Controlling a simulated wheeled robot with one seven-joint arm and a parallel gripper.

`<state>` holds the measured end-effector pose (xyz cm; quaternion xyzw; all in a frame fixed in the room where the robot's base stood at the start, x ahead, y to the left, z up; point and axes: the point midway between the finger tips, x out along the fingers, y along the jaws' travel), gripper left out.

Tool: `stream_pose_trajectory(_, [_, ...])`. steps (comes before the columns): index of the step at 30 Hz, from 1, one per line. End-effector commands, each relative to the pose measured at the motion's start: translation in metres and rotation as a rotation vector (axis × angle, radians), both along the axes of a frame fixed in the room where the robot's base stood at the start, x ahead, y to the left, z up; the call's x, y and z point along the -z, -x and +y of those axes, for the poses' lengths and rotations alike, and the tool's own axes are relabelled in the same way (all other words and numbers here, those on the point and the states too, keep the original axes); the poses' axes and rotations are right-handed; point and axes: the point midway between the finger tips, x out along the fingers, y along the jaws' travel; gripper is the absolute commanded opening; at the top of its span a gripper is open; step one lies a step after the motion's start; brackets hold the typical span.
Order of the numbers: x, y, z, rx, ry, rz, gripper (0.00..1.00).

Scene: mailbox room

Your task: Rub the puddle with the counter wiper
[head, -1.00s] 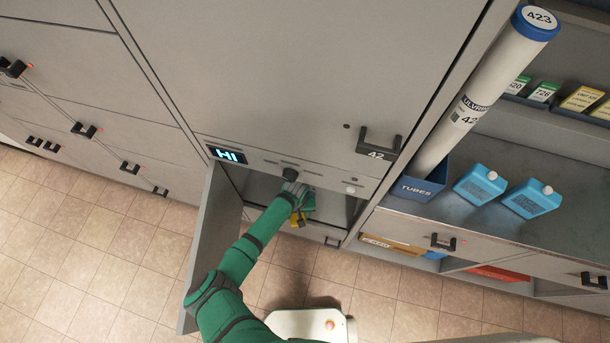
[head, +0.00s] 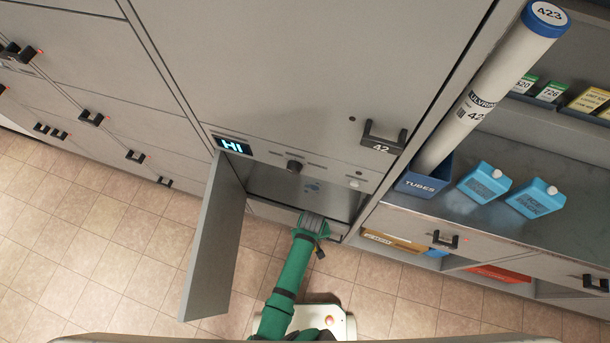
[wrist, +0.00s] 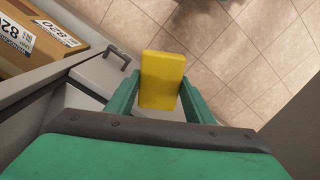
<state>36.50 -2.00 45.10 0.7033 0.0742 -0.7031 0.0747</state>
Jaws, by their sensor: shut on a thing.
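A yellow block, which I take to be the counter wiper (wrist: 162,68), is held between the two green fingers of my gripper (wrist: 161,88) in the wrist view. In the head view, the end of my arm is in front of and below the open compartment, and the wiper is hidden there.
The open grey door (head: 213,240) hangs left of the compartment. A control strip with a dark knob (head: 294,166) runs above the opening. Tiled floor is clear at left.

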Motion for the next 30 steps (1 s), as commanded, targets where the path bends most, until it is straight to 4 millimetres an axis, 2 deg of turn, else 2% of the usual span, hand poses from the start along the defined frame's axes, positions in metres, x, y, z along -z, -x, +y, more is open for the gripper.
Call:
stream_pose_trajectory(5, [-0.018,-0.026,-0.006,-0.048,0.004,-0.005,0.21])
stream_pose_trajectory(12, [-0.041,-0.057,0.001,-0.088,0.001,-0.002,0.21])
stream_pose_trajectory(21, [-0.057,-0.078,0.010,-0.112,0.000,-0.001,0.21])
stream_pose_trajectory(30, [-0.066,-0.089,0.018,-0.129,0.000,0.000,0.21])
